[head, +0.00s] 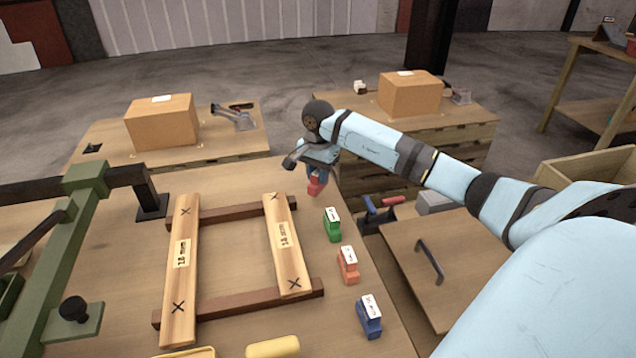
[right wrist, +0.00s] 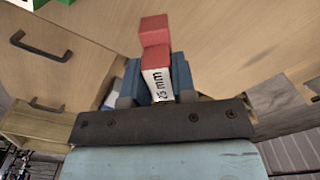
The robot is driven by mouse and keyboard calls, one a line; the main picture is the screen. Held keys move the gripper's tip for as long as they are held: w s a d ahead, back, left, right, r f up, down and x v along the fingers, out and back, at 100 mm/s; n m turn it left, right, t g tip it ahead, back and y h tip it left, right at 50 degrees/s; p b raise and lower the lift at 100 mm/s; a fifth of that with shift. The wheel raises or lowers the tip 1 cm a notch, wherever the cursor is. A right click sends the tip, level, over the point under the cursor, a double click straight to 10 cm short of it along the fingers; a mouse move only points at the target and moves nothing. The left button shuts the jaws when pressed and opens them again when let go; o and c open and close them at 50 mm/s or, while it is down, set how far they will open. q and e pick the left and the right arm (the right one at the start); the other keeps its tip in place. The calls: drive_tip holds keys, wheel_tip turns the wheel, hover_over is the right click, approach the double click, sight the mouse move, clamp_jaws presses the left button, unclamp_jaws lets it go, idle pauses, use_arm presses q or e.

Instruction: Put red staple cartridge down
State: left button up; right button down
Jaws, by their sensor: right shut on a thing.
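My right gripper (head: 317,172) is shut on the red staple cartridge (head: 315,187), near the far right edge of the work table (head: 232,238). In the right wrist view the red cartridge (right wrist: 155,45), with a white "25 mm" label, sits between the two blue fingers of my right gripper (right wrist: 158,85). I cannot tell whether its underside touches the table. The gripper hides its upper part in the head view. My left gripper is not in view.
A green cartridge (head: 333,226), an orange cartridge (head: 348,265) and a blue cartridge (head: 369,317) stand in a row along the right edge. A wooden frame (head: 181,270) lies left of them. Cardboard boxes (head: 162,122) (head: 410,93) stand on benches behind.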

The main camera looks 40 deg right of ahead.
drive_tip(key=shift+f, duration=1.45)
drive_tip(key=shift+f, duration=0.1)
drive_tip(key=c, duration=0.9)
unclamp_jaws()
wheel_tip(320, 180, up, 12)
drive_tip(key=shift+r+p, duration=0.15)
drive_tip(key=shift+p, duration=0.25)
